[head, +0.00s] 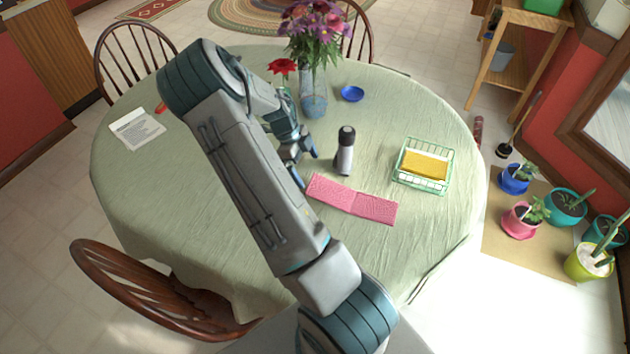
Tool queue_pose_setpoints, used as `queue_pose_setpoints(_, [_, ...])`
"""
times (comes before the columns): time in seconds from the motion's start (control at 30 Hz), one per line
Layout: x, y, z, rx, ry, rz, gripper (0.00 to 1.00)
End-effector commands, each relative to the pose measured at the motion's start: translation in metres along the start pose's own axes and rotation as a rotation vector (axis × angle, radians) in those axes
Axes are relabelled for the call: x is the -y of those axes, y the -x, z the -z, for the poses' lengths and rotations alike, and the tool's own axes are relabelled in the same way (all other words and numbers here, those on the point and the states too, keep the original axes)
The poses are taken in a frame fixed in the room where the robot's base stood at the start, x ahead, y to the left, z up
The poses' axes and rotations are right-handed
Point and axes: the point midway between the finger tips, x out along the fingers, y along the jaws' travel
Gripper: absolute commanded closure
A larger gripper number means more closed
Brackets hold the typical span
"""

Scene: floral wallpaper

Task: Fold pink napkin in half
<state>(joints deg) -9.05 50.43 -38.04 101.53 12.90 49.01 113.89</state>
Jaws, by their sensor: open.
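The pink napkin (360,202) lies flat on the round table (200,205) as a long strip, slanting down to the right. A crease line runs across it near its middle. My gripper (307,168) is open and empty, just beyond and above the napkin's left end. The gap between its fingers and the napkin is hard to judge. My arm passes in front, close to the napkin's left end.
A dark-capped bottle (345,150) stands behind the napkin. A green wire basket (424,167) with a yellow item is to the right. A flower vase (313,90) and blue dish (352,94) stand farther back. The table's front right is clear.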

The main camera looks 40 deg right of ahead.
Motion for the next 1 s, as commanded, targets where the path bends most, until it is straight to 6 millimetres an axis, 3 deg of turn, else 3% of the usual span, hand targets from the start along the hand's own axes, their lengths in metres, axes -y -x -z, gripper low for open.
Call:
queue_pose_setpoints(0.2, [0.0,-0.044,0.003,-0.002,-0.002,-0.004,0.0])
queue_pose_setpoints(0.4, [0.0,-0.069,0.002,0.0,0.0,-0.002,0.0])
queue_pose_setpoints(0.8, [0.0,-0.076,0.001,0.001,0.0,-0.001,0.0])
queue_pose_setpoints(0.9, [0.0,-0.076,0.001,0.001,0.0,-0.001,0.28])
queue_pose_setpoints(1.0, [0.0,-0.076,0.001,0.001,0.0,-0.001,0.3])
